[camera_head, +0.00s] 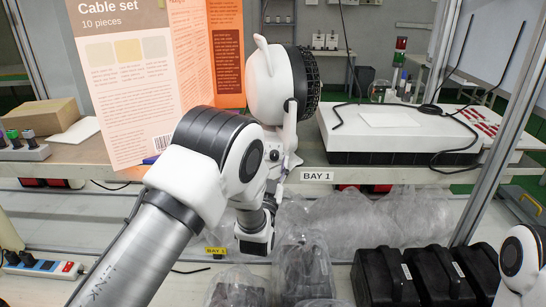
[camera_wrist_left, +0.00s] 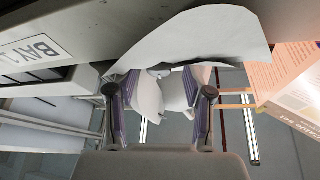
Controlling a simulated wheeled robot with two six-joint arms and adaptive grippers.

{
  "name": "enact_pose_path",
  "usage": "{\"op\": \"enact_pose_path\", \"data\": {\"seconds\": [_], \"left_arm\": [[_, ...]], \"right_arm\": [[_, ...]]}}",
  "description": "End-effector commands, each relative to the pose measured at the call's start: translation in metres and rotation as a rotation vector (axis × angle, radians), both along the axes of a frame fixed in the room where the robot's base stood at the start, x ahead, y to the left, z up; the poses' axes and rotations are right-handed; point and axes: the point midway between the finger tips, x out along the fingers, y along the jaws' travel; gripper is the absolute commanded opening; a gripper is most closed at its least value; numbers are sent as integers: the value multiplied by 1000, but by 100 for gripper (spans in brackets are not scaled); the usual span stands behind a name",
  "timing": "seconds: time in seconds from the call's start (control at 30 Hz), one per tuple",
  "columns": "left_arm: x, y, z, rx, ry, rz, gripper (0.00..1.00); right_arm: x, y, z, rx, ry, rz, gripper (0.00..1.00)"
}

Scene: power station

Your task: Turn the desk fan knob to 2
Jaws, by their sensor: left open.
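The white desk fan (camera_head: 266,82) with a black grille stands on the bench behind my left arm, which hides much of its base. My left gripper (camera_head: 278,188) is at the bench's front edge, just below the fan, partly hidden by its own wrist. A white curved surface (camera_wrist_left: 205,45), probably the fan's base, lies beyond the fingertips. A small rounded part (camera_wrist_left: 158,72) shows between them; I cannot tell surely whether it is the knob or touched. My right gripper is out of view.
An orange-and-cream cable set card (camera_head: 130,75) stands left of the fan. A white-topped case (camera_head: 400,130) with black cables lies to the right. Black cases (camera_head: 430,275) and clear plastic-wrapped items (camera_head: 350,225) are on the shelf below. A switch box (camera_head: 22,147) sits far left.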

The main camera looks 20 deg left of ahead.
Motion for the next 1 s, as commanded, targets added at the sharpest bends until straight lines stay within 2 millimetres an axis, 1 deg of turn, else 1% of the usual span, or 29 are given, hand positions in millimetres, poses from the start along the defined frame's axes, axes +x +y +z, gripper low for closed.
{"op": "enact_pose_path", "data": {"seconds": [0.23,0.27,0.3,0.37,0.4,0.57,0.67,0.8,0.83,0.9,1.0], "left_arm": [[3,0,0,1,0,-1,51],[3,0,0,1,0,-1,44],[3,0,0,1,0,-1,30],[3,0,0,1,0,-1,9],[3,0,0,1,0,-1,0],[3,0,0,3,1,0,0],[3,1,-3,49,12,2,0],[2,3,-5,224,60,2,0],[2,3,-4,266,73,2,0],[2,3,-2,348,96,2,0],[2,2,1,415,117,1,0]], "right_arm": [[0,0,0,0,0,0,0],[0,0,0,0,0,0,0],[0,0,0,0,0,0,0],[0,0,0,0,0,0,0],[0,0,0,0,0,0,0],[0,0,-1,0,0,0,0],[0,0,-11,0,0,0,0],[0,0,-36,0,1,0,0],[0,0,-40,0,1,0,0],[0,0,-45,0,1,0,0],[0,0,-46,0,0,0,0]]}}
